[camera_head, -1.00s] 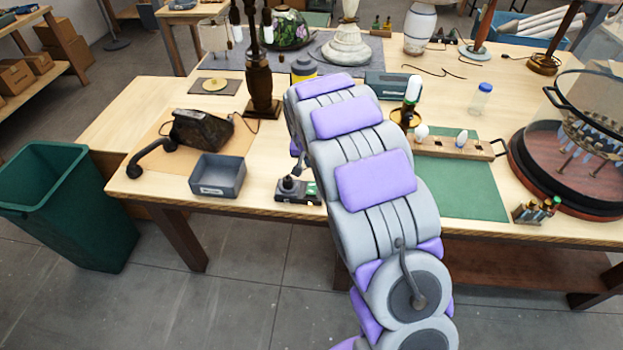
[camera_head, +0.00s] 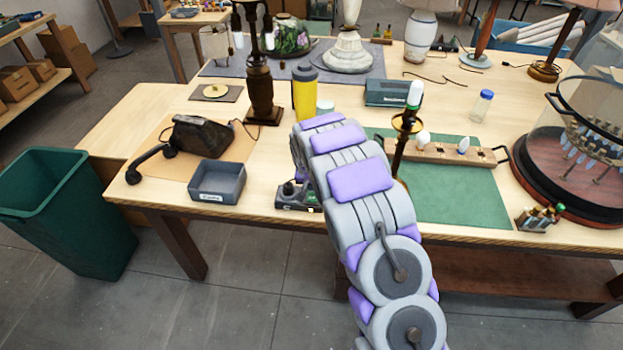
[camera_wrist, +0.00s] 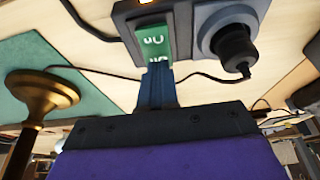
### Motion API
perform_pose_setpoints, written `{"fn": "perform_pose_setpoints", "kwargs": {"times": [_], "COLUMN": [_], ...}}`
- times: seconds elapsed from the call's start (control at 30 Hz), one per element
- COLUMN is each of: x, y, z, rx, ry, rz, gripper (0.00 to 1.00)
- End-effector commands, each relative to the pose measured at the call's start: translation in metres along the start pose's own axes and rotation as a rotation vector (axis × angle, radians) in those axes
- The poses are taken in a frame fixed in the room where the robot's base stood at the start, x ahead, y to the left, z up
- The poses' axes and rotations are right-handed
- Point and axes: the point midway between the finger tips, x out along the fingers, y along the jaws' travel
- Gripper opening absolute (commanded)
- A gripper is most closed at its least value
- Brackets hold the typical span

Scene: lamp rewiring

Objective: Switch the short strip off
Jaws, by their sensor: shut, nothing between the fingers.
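The short strip (camera_head: 293,198) lies near the table's front edge in the head view, partly hidden by my arm. In the wrist view the strip (camera_wrist: 125,14) is at the top, with a dark round plug (camera_wrist: 232,45) in it. Its green switch (camera_wrist: 153,42) carries the words "On" and, partly covered, "Off". My gripper (camera_wrist: 158,82) is shut and empty, with its fingertips at the "Off" end of the switch. I cannot tell whether they touch it. My gripper is hidden behind my arm in the head view.
A grey bin (camera_head: 217,182) and a black telephone-like object (camera_head: 190,137) lie left of the strip. A brass candlestick-like lamp (camera_head: 404,130) stands close to the right of my arm; a brass stand (camera_wrist: 42,92) shows in the wrist view. A yellow bottle (camera_head: 305,96) stands behind.

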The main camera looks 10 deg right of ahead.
Motion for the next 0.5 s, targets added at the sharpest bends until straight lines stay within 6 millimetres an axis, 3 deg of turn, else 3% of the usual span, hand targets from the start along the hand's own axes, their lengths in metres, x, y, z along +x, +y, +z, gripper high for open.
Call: {"fn": "perform_pose_setpoints", "kwargs": {"times": [0.1,0.5], "x": [0.0090,0.0125], "y": [0.0001,-0.0001], "z": [0.0017,0.0014], "rx": [0.000,0.001], "ry": [0.001,0.002], "rz": [0.000,-0.001], "gripper": [0.00,0.00]}}
